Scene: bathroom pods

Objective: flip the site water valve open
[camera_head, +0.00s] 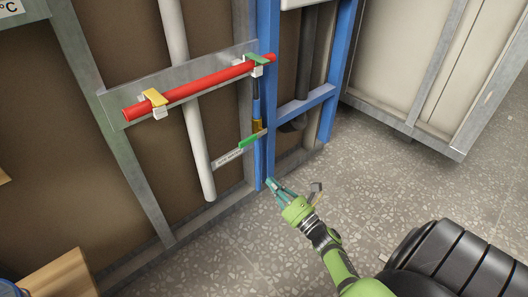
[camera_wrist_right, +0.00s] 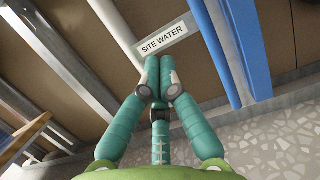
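The site water valve has a brass body (camera_head: 257,125) on a thin vertical pipe beside the blue upright. Its green lever (camera_head: 250,140) lies crosswise to the pipe. A white label (camera_head: 228,158) is just below and left of the lever; it reads SITE WATER in the right wrist view (camera_wrist_right: 162,39). My right gripper (camera_head: 270,183) is in front of the foot of the blue upright, below and slightly right of the lever, apart from it. Its teal fingers (camera_wrist_right: 159,62) are together with nothing seen between them. The lever cannot be made out in the wrist view. My left gripper is out of view.
A red pipe (camera_head: 200,87) crosses a metal plate above the valve, with a yellow lever (camera_head: 154,97) and a green lever (camera_head: 260,58). A white vertical pipe (camera_head: 190,120) stands left of the valve. The speckled floor (camera_head: 370,165) at right is clear.

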